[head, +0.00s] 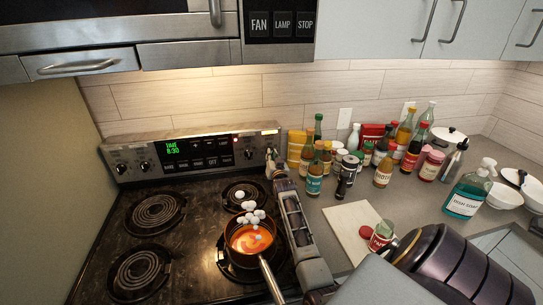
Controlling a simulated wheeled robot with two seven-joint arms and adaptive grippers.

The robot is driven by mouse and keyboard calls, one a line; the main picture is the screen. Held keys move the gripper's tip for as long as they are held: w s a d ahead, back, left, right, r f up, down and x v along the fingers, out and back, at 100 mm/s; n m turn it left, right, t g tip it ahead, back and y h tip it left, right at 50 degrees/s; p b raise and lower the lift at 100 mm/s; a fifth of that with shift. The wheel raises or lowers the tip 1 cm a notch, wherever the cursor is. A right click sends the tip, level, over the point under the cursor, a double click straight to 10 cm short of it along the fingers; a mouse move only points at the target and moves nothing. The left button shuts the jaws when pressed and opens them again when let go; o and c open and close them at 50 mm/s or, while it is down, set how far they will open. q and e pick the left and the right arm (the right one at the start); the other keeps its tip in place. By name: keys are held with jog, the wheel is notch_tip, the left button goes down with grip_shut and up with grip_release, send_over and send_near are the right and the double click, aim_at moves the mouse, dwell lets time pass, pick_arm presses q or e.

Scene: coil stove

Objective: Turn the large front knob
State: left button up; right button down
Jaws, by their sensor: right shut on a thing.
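The stove's control panel (196,153) stands upright behind the black cooktop, with a green clock display in it. At its left end are two dark knobs, the outer left knob (120,167) and the inner left knob (145,166). At its right end is the right knob (272,152), partly hidden by my gripper. My right gripper (271,164) reaches in over the right side of the cooktop and is shut on this right knob. The fingertips are small in this view, and the knob's angle cannot be read. My left gripper is not in view.
A pot of orange soup (252,239) sits on the front right burner, beside my right arm, its handle pointing toward me. White round shapes hang above it. Bottles and jars (314,180) crowd the counter right of the stove, near a cutting board (349,229). The left burners are empty.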

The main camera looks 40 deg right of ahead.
jog(key=shift+n, duration=1.3)
jog(key=shift+f, duration=0.1)
jog(key=c, duration=1.5)
grip_release()
jog(key=shift+o, duration=0.2)
jog(key=shift+s+a, duration=0.1)
jog(key=shift+s, duration=0.05)
jog(key=v, duration=1.1)
jog(key=shift+s, duration=0.3)
jog(key=shift+a, duration=0.1)
